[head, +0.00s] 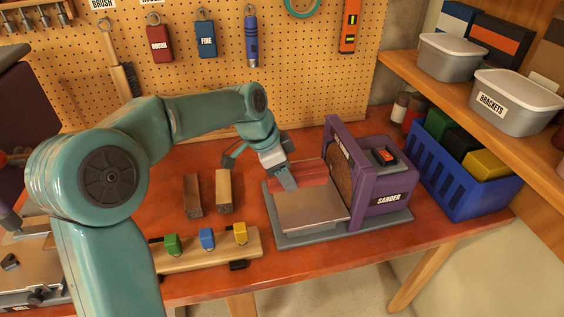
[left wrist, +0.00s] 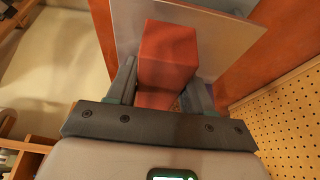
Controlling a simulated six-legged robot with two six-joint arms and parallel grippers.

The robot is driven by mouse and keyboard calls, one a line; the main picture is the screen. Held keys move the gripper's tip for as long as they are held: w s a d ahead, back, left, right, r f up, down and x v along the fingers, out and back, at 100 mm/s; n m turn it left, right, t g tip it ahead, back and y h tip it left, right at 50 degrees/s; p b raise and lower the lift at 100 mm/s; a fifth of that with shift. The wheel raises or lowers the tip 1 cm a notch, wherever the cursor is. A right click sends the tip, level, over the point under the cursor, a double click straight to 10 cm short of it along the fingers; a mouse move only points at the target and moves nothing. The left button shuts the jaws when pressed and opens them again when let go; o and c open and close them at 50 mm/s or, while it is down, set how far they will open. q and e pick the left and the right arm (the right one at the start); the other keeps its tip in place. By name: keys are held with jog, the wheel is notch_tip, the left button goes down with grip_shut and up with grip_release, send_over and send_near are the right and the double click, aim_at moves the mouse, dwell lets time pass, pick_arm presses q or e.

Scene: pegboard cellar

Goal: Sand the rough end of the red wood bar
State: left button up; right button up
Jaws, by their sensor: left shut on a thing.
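The red wood bar (head: 312,172) lies over the grey table (head: 310,212) of the purple sander (head: 385,190). Its right end points at the brown sanding disc (head: 341,172) and is close to it; I cannot tell whether they touch. My left gripper (head: 286,176) is shut on the bar from above, toward its left part. In the left wrist view the bar (left wrist: 168,55) sits between the two fingers of the gripper (left wrist: 165,95), with the grey sander table behind it. My right gripper is not in view.
Two loose wood bars, one dark (head: 193,196) and one lighter (head: 223,192), lie left of the sander. A wooden rack (head: 200,262) with green, blue and yellow pieces is at the front edge. A blue crate (head: 455,185) stands right of the sander. A pegboard (head: 300,85) is behind.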

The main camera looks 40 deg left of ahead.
pick_arm(q)
jog(key=shift+w+d+f+b, duration=0.15)
jog(key=shift+w+f+b, duration=0.15)
jog(key=shift+f+b, duration=0.2)
notch_tip(320, 180, down, 5)
jog(key=b, duration=0.3)
jog(key=shift+w+d+f+b, duration=0.1)
jog(key=shift+w+b, duration=0.05)
jog(key=shift+b, duration=0.25)
jog(key=shift+w+d+f, duration=0.3)
jog(key=shift+w+d, duration=0.15)
jog(key=shift+w, duration=0.15)
jog(key=shift+w+d+p, duration=0.6)
jog(key=shift+w+d, duration=0.45)
jog(key=shift+w, duration=0.1)
jog(key=shift+s+d+b, duration=0.3)
jog(key=shift+d+b, duration=0.1)
jog(key=shift+d, duration=0.05)
jog(key=shift+w+a+r, duration=0.1)
jog(key=shift+w+a, duration=0.25)
jog(key=shift+a, duration=0.1)
dwell(0.6)
